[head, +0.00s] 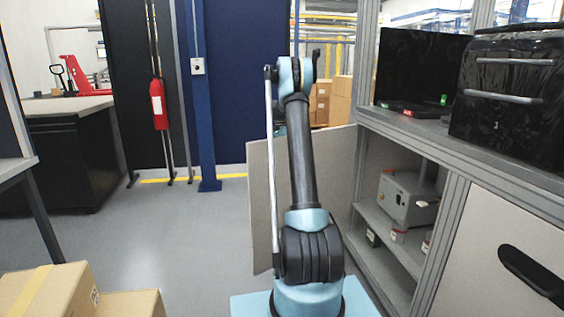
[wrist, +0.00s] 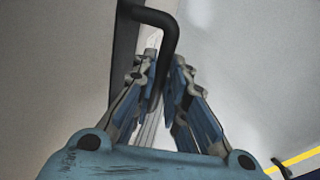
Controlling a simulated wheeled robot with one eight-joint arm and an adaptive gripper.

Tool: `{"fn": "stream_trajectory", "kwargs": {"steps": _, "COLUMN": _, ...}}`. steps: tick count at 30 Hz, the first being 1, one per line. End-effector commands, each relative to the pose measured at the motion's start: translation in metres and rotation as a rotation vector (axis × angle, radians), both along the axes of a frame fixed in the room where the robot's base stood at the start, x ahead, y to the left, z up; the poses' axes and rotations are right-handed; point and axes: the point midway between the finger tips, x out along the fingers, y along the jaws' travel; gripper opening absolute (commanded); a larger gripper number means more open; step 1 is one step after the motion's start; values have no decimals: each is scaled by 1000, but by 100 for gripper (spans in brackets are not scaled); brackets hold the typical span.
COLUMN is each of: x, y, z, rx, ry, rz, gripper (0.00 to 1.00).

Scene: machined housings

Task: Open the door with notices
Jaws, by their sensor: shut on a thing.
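A grey door panel (head: 335,165) stands swung out from the open lower compartment of the cabinet, behind my arm in the head view. No notices show on the side I see. In the wrist view a black bar handle (wrist: 160,18) bends down between the fingers of my gripper (wrist: 166,75). The gripper is shut on this handle, with the pale door surface (wrist: 60,60) around it. In the head view my arm hides part of the door, and the handle and fingers cannot be made out.
The cabinet's open compartment shows shelves with a grey box (head: 407,200). A closed door with a black handle (head: 530,270) is at right. Cardboard boxes (head: 60,292) stand at lower left. A blue post (head: 203,110) stands behind. The floor (head: 165,235) left of the door is clear.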

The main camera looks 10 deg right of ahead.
Motion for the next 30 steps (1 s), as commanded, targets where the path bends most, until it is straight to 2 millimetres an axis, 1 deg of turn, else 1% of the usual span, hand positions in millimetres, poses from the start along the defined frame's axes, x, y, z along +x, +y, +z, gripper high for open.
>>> {"fn": "stream_trajectory", "kwargs": {"steps": 1, "x": 9, "y": -6, "z": 0, "rx": -3, "ry": -1, "rz": -23, "gripper": 0}}
{"fn": "stream_trajectory", "kwargs": {"steps": 3, "x": 20, "y": -8, "z": 0, "rx": -3, "ry": -1, "rz": -51, "gripper": 0}}
{"fn": "stream_trajectory", "kwargs": {"steps": 10, "x": 52, "y": -10, "z": 0, "rx": -5, "ry": -1, "rz": -128, "gripper": 0}}
{"fn": "stream_trajectory", "kwargs": {"steps": 21, "x": 98, "y": -1, "z": 0, "rx": -4, "ry": -1, "rz": -221, "gripper": 0}}
{"fn": "stream_trajectory", "kwargs": {"steps": 30, "x": 126, "y": 9, "z": 0, "rx": -3, "ry": 0, "rz": -272, "gripper": 0}}
